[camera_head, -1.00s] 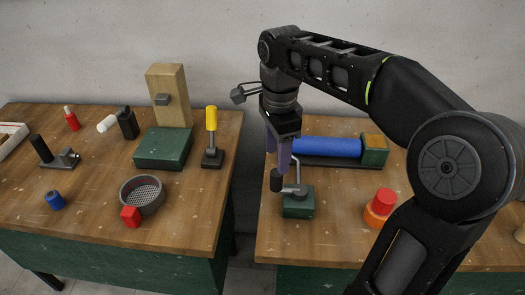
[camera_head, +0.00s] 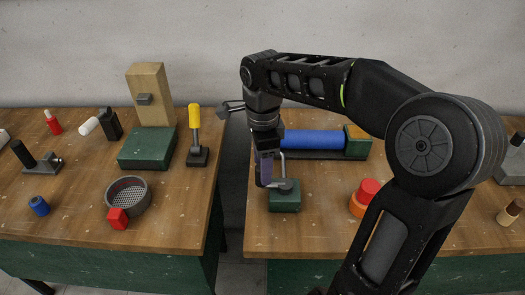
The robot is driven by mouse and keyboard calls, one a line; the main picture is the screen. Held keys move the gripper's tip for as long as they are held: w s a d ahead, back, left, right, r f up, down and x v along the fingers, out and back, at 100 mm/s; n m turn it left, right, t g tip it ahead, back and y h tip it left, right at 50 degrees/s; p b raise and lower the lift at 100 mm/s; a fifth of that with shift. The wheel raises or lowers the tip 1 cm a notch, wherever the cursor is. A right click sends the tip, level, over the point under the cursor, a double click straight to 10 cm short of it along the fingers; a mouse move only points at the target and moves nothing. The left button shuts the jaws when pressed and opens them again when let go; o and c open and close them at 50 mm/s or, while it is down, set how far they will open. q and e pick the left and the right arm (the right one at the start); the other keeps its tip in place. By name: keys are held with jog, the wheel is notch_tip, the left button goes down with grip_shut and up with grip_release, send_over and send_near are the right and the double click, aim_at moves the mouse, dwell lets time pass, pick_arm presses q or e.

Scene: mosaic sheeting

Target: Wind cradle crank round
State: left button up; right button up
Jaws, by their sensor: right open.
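The crank is a bent grey metal arm (camera_head: 284,187) on a small green block (camera_head: 285,202) at the front left of the right bench. Behind it lies the cradle with a blue roll (camera_head: 312,140) and a green end block (camera_head: 356,148). My right gripper (camera_head: 264,173) points down at the left side of the crank, with purple fingers. It is open, around or beside the crank's dark handle, which is mostly hidden; I cannot tell whether they touch. My left gripper is out of view.
A red and orange stacked piece (camera_head: 363,198) stands right of the crank, near my right arm. On the left bench are a yellow-handled lever (camera_head: 195,130), a round sieve (camera_head: 130,195) and a green box (camera_head: 148,147). A gap separates the benches.

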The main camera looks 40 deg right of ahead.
jog(key=shift+f, duration=1.3)
jog(key=shift+c, duration=0.5)
grip_shut()
